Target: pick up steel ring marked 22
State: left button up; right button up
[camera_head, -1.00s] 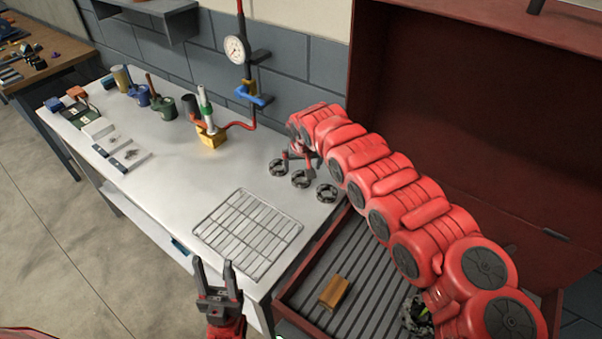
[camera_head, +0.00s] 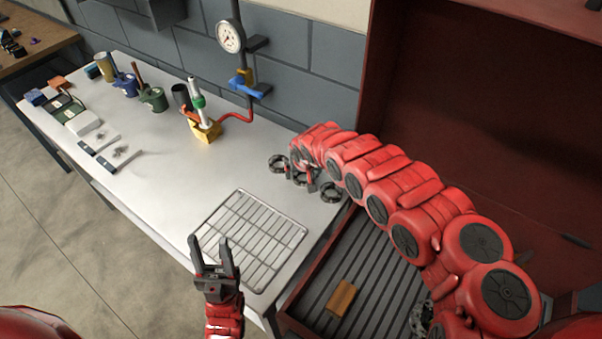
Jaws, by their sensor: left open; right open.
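Three dark steel rings lie in a row on the pale bench top: a left ring (camera_head: 278,163), a middle ring (camera_head: 303,180) and a right ring (camera_head: 331,192). Their markings are too small to read, so I cannot tell which is 22. My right gripper (camera_head: 299,177) is open at the middle ring, with its fingers pointing down around or just above it. It partly hides that ring, and I cannot tell whether they touch. My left gripper (camera_head: 213,245) is open and empty, in front of the wire rack, far from the rings.
A wire rack (camera_head: 250,238) lies at the bench's front. A pump (camera_head: 203,126) with a red hose and gauge (camera_head: 230,36) stands behind. A red chest (camera_head: 450,110) holding a yellow-brown block (camera_head: 341,298) is at right. Clear bench lies left of the rings.

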jog(key=shift+s+r, duration=0.15)
jog(key=shift+s, duration=0.05)
jog(key=shift+c, duration=0.4)
jog(key=shift+d, duration=0.15)
jog(key=shift+c, duration=1.2)
jog(key=shift+w, duration=0.1)
jog(key=c, duration=0.5)
grip_shut()
